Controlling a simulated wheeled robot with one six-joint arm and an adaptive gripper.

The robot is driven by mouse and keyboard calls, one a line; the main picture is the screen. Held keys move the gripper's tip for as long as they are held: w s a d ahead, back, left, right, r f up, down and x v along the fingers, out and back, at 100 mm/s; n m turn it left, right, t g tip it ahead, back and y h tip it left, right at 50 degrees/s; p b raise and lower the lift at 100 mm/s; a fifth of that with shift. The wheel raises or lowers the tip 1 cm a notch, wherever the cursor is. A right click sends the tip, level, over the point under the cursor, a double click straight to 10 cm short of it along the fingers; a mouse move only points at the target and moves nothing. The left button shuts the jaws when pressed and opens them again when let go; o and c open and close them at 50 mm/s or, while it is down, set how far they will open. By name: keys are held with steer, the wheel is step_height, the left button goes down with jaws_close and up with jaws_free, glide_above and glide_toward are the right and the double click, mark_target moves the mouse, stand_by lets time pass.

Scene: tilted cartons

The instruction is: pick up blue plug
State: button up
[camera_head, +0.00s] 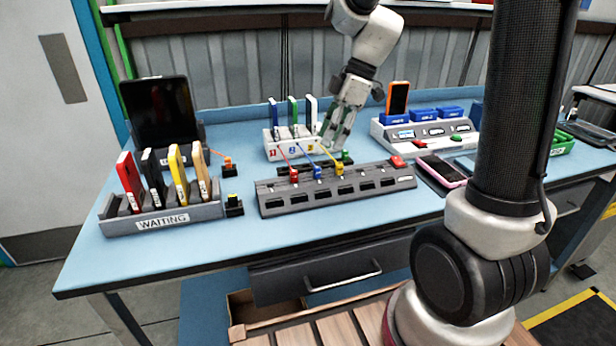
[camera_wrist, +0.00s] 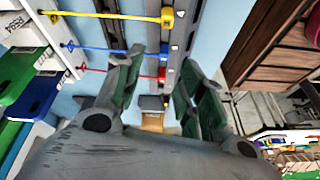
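The blue plug (camera_head: 317,171) stands on the dark grey socket strip (camera_head: 290,204), between the red plug (camera_head: 293,176) on its left and the yellow plug (camera_head: 340,168) on its right. A blue cord runs from it back to the white charger box (camera_head: 273,153). My gripper (camera_head: 335,142) is above the table behind the strip, by the box's right side. In the wrist view my gripper (camera_wrist: 162,60) has its green-padded fingers spread, with nothing held. The blue plug (camera_wrist: 164,49) shows just past the fingertips; the red plug (camera_wrist: 162,74) shows between them. The depth gap is unclear.
A grey "WAITING" rack (camera_head: 165,220) with several coloured devices stands at the left, near a dark screen (camera_head: 160,110). A pink-edged phone (camera_head: 440,170) lies right of the strip. A white station (camera_head: 385,133) stands behind it. The front table edge is clear.

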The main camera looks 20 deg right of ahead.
mark_target(318, 167)
steer(key=a+f+n, duration=0.1)
steer(key=f, duration=0.1)
steer(key=a+f+n, duration=0.1)
steer(key=f, duration=0.2)
steer(key=a+f, duration=0.1)
steer(key=f, duration=0.1)
steer(key=shift+s+a+f+n, duration=0.15)
steer(key=shift+s+a+n, duration=0.05)
steer(key=shift+s+n, duration=0.2)
jaws_close()
